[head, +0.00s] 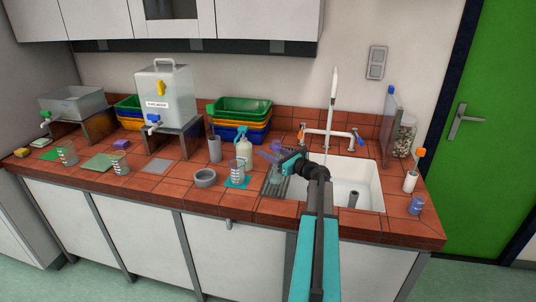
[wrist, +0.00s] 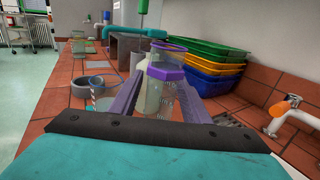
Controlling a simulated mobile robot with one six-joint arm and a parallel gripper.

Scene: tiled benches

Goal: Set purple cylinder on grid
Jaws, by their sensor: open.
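A clear cylinder with a purple rim and a purple band (wrist: 166,72) stands out between the fingers of my gripper (wrist: 160,88) in the wrist view. The fingers are apart, one on each side of it; I cannot tell whether either touches it. In the head view my gripper (head: 270,153) reaches left from the arm, over the bench left of the sink. Purple, see-through parts show at its tip, where cylinder and fingers are hard to separate. The grey ribbed draining grid (head: 275,185) lies on the tiles below, partly hidden by my arm.
A wash bottle (head: 244,153), a beaker on a teal mat (head: 237,182) and a grey ring (head: 205,178) stand left of the grid. The white sink (head: 365,188) and its tap (head: 331,133) are to the right. Stacked trays (head: 240,108) stand behind.

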